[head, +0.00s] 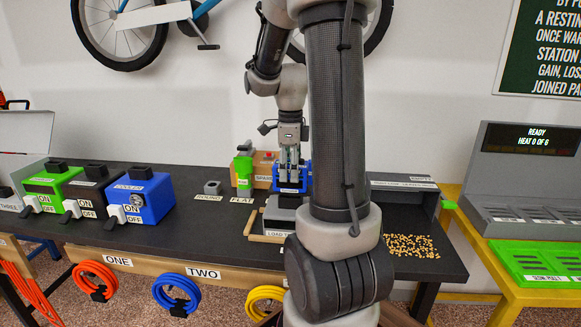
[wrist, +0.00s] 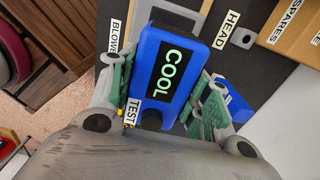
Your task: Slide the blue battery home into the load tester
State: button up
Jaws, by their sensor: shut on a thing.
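The blue battery (wrist: 150,50) fills the middle of the wrist view, with a lit panel reading COOL. The green pads of my gripper (wrist: 165,95) press on its two sides, so the gripper is shut on it. In the head view my gripper (head: 290,168) points down, with blue of the battery (head: 305,176) around its fingertips. The load tester (head: 280,211), a low grey block with a partly hidden LOAD label, sits on the bench below. My arm covers its right side. I cannot tell whether battery and tester touch.
A wooden SPARES box (head: 264,168) and a green pack (head: 244,172) stand behind to the left. Green, black and blue chargers (head: 145,197) with ON/OFF switches stand farther left. Loose pellets (head: 411,246) lie at right. The bench between the blue charger and tester is mostly clear.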

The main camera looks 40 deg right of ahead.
jog(key=shift+f, duration=0.7)
jog(key=o, duration=1.5)
notch_tip(320, 180, up, 12)
jog(key=shift+f, duration=0.1)
